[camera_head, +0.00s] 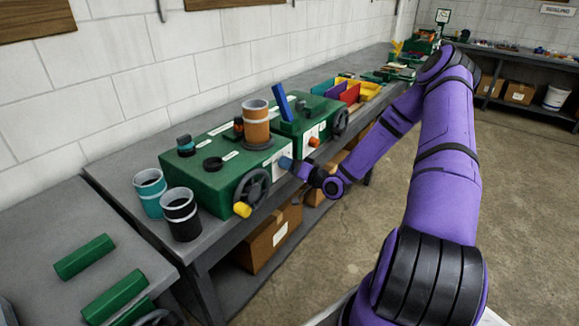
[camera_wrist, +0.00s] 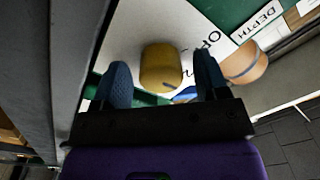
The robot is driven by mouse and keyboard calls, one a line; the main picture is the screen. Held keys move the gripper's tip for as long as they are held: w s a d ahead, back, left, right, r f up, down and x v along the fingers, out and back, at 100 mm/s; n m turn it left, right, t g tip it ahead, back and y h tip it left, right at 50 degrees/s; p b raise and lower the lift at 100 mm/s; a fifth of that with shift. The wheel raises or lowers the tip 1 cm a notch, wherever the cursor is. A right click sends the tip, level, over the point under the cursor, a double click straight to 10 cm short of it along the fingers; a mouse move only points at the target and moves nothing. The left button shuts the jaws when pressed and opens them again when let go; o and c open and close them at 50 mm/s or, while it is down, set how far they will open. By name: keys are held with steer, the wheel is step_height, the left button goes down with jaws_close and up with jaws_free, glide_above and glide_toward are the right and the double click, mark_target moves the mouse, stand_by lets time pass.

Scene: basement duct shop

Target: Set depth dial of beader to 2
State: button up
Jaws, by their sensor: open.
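In the wrist view, my gripper (camera_wrist: 163,78) is open, with its blue fingers on either side of a yellow knob (camera_wrist: 160,68) in front of a white panel (camera_wrist: 135,30). I cannot tell whether either finger touches it. An orange-tan knob (camera_wrist: 245,62) is just right of the right finger, beside a DEPTH label (camera_wrist: 262,20); no dial number is readable. In the head view, my gripper (camera_head: 286,163) is at the front of the green machines, near a white panel (camera_head: 279,172). An orange knob (camera_head: 314,142) shows on the farther machine (camera_head: 310,112).
The nearer green machine (camera_head: 205,190) has a black handwheel (camera_head: 252,188) with a yellow handle (camera_head: 242,210). Teal (camera_head: 150,198) and black (camera_head: 181,220) cups stand at its left, an orange cup (camera_head: 256,128) on top. Coloured bins (camera_head: 350,92) stand beyond. The floor at right is clear.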

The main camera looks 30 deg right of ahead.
steer(key=v, duration=1)
steer(key=shift+s+d, duration=0.15)
steer(key=shift+s, duration=0.2)
